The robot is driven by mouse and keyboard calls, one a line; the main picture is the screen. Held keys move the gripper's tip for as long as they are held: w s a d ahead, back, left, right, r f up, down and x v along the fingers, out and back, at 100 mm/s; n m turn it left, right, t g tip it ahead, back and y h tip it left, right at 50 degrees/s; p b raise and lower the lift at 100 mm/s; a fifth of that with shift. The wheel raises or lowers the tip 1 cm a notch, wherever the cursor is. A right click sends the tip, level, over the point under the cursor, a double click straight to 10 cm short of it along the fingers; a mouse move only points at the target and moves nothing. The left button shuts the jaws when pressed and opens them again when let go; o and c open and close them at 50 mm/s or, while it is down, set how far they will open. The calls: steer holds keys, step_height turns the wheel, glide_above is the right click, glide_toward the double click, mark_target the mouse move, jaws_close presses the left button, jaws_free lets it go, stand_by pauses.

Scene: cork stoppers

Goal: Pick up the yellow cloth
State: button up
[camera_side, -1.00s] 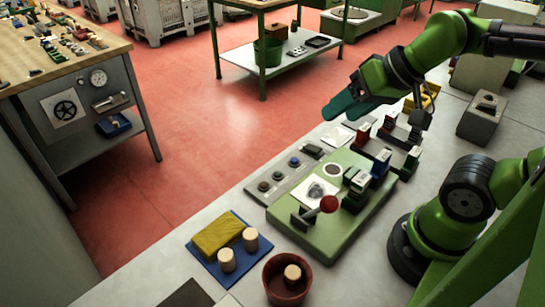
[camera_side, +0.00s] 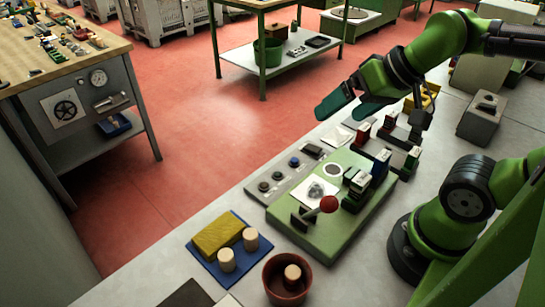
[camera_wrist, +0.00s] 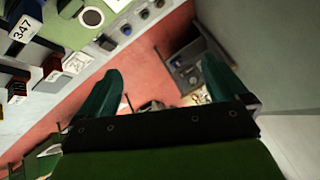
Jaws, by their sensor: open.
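The yellow cloth (camera_side: 217,236) is a folded block on a blue mat (camera_side: 212,277) at the front left of the grey bench in the side view. Two pale cork stoppers (camera_side: 227,259) (camera_side: 251,238) stand on the mat beside it. My gripper (camera_side: 340,105) is high above the far part of the bench, well away from the cloth, with its green fingers apart and empty. In the wrist view the two fingers (camera_wrist: 165,88) are spread with nothing between them, and the cloth does not show there.
A reddish-brown pot (camera_side: 272,287) with a cork stopper (camera_side: 292,273) stands right of the mat. A green panel (camera_side: 285,225) with a red-knobbed lever (camera_side: 328,204) and upright blocks fills the bench middle. A grey button strip (camera_side: 275,187) lies along its left side.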

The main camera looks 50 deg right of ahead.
steer(key=w+a+f+n+g+y, duration=0.1)
steer(key=w+a+f+n+g, duration=0.1)
steer(key=w+a+g, duration=0.3)
steer(key=m+g+h, duration=0.2)
steer(key=m+h, duration=0.1)
steer(key=m, duration=1.3)
glide_above(219, 231)
step_height(219, 231, down, 5)
step_height(219, 231, down, 16)
